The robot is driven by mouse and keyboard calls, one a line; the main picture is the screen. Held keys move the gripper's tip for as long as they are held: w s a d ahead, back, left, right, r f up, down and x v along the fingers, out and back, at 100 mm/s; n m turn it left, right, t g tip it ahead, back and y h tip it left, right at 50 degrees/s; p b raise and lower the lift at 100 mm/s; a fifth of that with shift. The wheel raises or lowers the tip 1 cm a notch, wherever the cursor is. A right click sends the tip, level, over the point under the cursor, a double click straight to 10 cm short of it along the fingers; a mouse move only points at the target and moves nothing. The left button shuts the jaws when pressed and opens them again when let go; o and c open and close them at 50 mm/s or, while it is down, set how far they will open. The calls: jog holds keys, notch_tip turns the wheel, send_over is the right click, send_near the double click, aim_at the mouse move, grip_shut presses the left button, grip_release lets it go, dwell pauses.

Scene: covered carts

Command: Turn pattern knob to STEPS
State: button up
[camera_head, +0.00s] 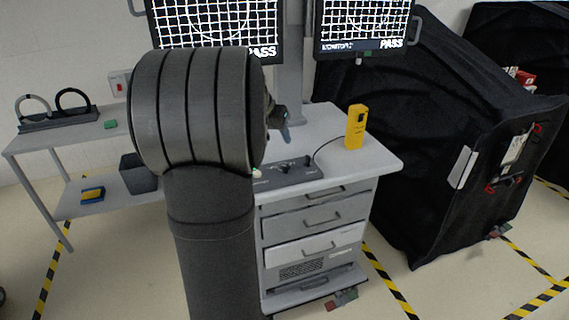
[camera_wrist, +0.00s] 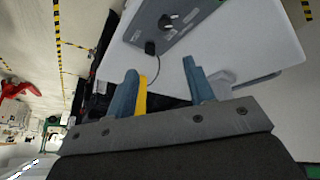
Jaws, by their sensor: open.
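A grey control box (camera_head: 290,175) with dark knobs lies on the white cart top, partly hidden by my arm in the head view. In the wrist view the box (camera_wrist: 150,22) is at the top, with a black knob (camera_wrist: 168,21) on its face. Its labels are too small to read, so I cannot tell which knob is the pattern knob or its setting. My gripper (camera_wrist: 163,88) is open and empty, its blue fingers apart from the box. In the head view only a small part of the gripper shows beside my arm. Two monitors (camera_head: 225,22) (camera_head: 360,25) show white grids and PASS.
A yellow handheld device (camera_head: 355,127) stands on the cart top to the right, with a black cable towards the box. A black covered cart (camera_head: 415,150) stands on the right. A side table (camera_head: 65,140) with a ring stand is on the left.

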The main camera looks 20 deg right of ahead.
aim_at(286, 166)
jog(key=shift+m+y, duration=0.4)
jog(key=shift+y, duration=0.3)
jog(key=x, duration=1.4)
jog(key=shift+d, duration=0.15)
jog(key=c, duration=1)
